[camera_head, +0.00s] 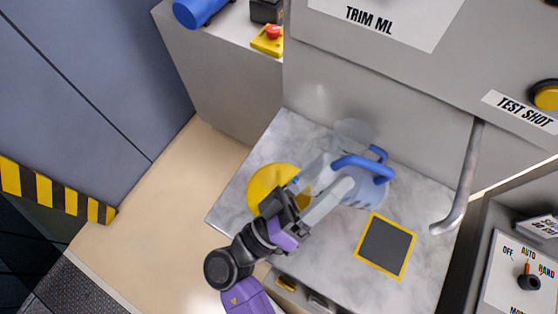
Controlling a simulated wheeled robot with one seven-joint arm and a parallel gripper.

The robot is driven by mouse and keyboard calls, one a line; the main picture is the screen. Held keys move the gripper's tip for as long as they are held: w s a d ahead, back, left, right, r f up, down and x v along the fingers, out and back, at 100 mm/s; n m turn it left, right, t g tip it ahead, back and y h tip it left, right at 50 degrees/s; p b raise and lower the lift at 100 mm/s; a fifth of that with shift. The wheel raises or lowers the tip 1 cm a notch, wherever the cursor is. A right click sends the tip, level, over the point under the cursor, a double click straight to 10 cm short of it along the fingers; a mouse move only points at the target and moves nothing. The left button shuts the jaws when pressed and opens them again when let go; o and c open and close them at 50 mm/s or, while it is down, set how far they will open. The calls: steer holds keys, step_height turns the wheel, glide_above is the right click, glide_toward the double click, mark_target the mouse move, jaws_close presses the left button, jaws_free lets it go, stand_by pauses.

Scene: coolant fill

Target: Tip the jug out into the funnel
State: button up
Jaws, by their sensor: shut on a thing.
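A clear, see-through jug with a blue handle (365,167) is over the marble-look shelf, right of the yellow funnel. Its outline is faint, so I cannot tell its exact tilt or whether it touches the shelf. My gripper (338,178) reaches up and right, with its pale fingers shut on the jug at the blue handle. The yellow funnel (265,182) is at the shelf's left side, partly hidden behind my gripper and wrist. The jug's contents cannot be made out.
The marble-look shelf (310,258) has a dark square pad with a yellow border (386,246). A grey bent pipe (467,180) hangs at its right. The grey machine front (400,105) rises behind. A control panel (510,275) stands at the lower right.

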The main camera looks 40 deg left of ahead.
mark_target(321, 151)
steer(key=shift+a+r+n+t+y+p, duration=0.15)
steer(key=shift+r+n+t+y+p, duration=0.2)
steer(key=shift+n, duration=0.25)
steer(key=shift+s+a+r+n+t+y+b, duration=0.1)
steer(key=shift+s+a+n+t+y+b, duration=0.3)
steer(key=shift+n, duration=0.2)
steer(key=shift+s+a+r+n+t+y+b, duration=0.1)
steer(key=shift+s+a+n+t+y+b, duration=0.15)
steer(key=shift+a+n+y+b, duration=0.3)
steer(key=shift+s+a+r+n+t+y+b, duration=0.15)
steer(key=shift+n+t+y+b, duration=0.1)
steer(key=shift+n+y, duration=0.5)
steer(key=shift+s+a+r+n+t+y+b, duration=0.2)
steer(key=shift+n+y, duration=0.25)
steer(key=shift+n, duration=0.45)
